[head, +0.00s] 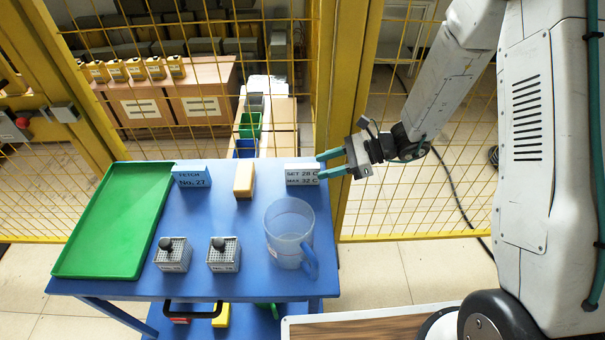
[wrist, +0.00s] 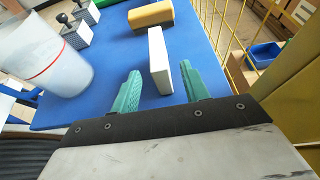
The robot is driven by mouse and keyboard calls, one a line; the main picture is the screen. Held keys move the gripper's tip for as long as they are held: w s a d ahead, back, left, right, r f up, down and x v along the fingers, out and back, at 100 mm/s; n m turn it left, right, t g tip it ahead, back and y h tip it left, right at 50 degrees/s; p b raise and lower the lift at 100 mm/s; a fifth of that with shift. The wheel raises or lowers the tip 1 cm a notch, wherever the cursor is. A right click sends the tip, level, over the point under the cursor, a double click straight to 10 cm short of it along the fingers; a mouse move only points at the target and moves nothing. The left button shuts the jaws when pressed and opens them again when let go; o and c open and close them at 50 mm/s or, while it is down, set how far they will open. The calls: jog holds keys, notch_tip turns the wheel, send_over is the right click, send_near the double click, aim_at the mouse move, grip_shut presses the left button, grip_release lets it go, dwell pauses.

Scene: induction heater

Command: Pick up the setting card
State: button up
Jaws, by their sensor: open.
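The setting card (head: 302,174) is a small white block with black text reading "SET 28 C" and "MAX 32 C". It stands upright near the back right edge of the blue table (head: 205,275). In the wrist view the card (wrist: 159,61) shows as a white upright slab. My gripper (head: 325,164) is open at the card's right end. In the wrist view my gripper (wrist: 160,90) has its green fingers either side of the card's near end, with visible gaps; I cannot tell whether either touches it.
A clear jug (head: 289,232) stands in front of the card. A tan block (head: 244,180) and a blue "FETCH No. 27" card (head: 191,177) stand to its left. Two grey blocks with black knobs (head: 223,254) and a green tray (head: 115,225) are further left. A yellow mesh fence (head: 420,200) is behind.

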aim_at(302, 173)
jog(key=x, duration=0.7)
jog(key=shift+f, duration=0.1)
grip_shut()
